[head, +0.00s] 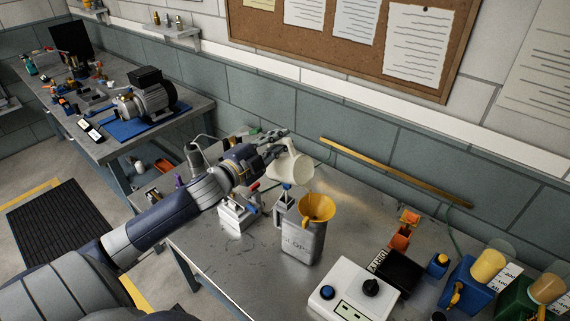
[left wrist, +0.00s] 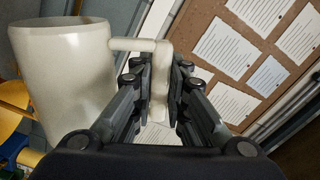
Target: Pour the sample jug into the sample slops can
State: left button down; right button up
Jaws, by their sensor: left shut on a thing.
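The sample jug (head: 291,171) is cream-coloured and held up in the air above the bench. My left gripper (head: 277,146) is shut on the jug's handle. In the left wrist view the jug (left wrist: 62,85) is at the left, and its handle (left wrist: 160,80) lies between the fingers of my left gripper (left wrist: 158,95). The sample slops can (head: 303,243) is a grey metal can with lettering on its front. A yellow funnel (head: 317,207) sits in its top. The jug is above and slightly left of the funnel, apart from it. The jug's contents are hidden. My right gripper is not in view.
A white scale-like box (head: 352,290) stands right of the can. An orange holder (head: 404,232), a black box (head: 402,272) and blue and green containers stand further right. White fixtures (head: 238,217) stand left of the can. A wooden rod (head: 395,171) lies along the wall.

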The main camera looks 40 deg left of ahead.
pick_arm(q)
jog(key=shift+d+r, duration=0.1)
jog(key=shift+r, duration=0.1)
dwell(0.4)
jog(key=shift+d+r+m+p, duration=0.25)
jog(key=shift+r+m+p, duration=0.05)
jog(key=shift+p, duration=0.1)
jog(key=shift+d, duration=0.2)
jog(key=shift+r+m, duration=0.1)
jog(key=shift+m, duration=0.2)
dwell(3.3)
jog(key=shift+s+d+r+m+p, duration=0.1)
jog(key=shift+d+r+m+p, duration=0.35)
jog(key=shift+d, duration=0.1)
jog(key=shift+f, duration=0.1)
dwell(2.6)
